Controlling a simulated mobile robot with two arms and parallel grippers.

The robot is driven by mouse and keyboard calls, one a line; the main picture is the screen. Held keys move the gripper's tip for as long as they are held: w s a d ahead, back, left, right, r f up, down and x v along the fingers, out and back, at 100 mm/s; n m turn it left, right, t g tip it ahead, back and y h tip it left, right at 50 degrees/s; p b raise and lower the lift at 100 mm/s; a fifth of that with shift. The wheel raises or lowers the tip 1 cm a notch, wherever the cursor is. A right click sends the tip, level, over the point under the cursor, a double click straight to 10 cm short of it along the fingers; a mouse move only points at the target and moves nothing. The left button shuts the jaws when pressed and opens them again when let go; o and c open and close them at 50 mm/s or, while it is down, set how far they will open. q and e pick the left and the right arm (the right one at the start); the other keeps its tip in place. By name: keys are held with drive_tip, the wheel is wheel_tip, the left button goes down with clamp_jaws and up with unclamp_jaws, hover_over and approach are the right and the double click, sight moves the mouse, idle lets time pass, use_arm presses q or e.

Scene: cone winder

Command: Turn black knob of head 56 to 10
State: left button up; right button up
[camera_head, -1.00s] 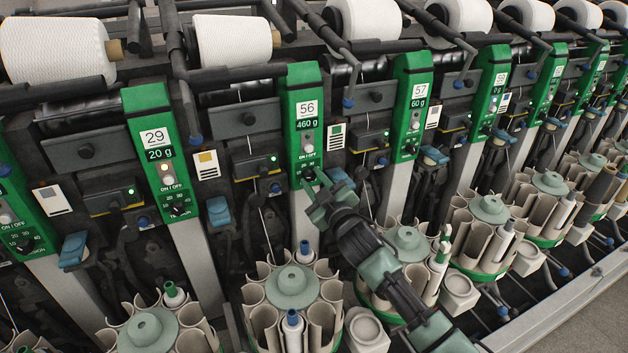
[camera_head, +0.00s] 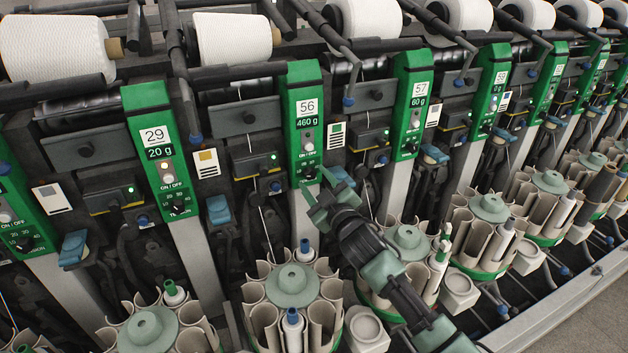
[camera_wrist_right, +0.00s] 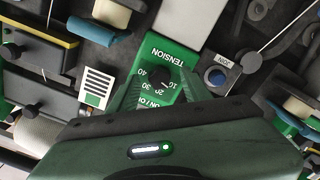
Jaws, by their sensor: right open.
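Head 56 is a green panel (camera_head: 303,120) with a "56" label and a "460 g" display. Its black tension knob (camera_head: 309,173) sits low on the panel, above my right gripper (camera_head: 318,198). In the right wrist view the knob (camera_wrist_right: 160,77) appears upside down, ringed by the numbers 10 to 40. My right gripper (camera_wrist_right: 160,92) shows there with its green fingers apart, one on each side of the knob. I cannot tell whether they touch it. The knob's exact pointer setting is too small to read surely. My left gripper is not in view.
Head 29 (camera_head: 158,140) stands left and head 57 (camera_head: 415,100) right, with similar knobs. A blue lever (camera_head: 341,177) is close to the right of head 56's knob. A round bobbin magazine (camera_head: 291,290) stands below. A blue button (camera_wrist_right: 216,77) is beside the panel.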

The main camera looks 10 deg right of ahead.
drive_tip(key=s+d, duration=0.1)
drive_tip(key=s, duration=0.5)
drive_tip(key=shift+s+d+b, duration=0.15)
drive_tip(key=shift+s+b, duration=0.2)
drive_tip(key=shift+b, duration=0.1)
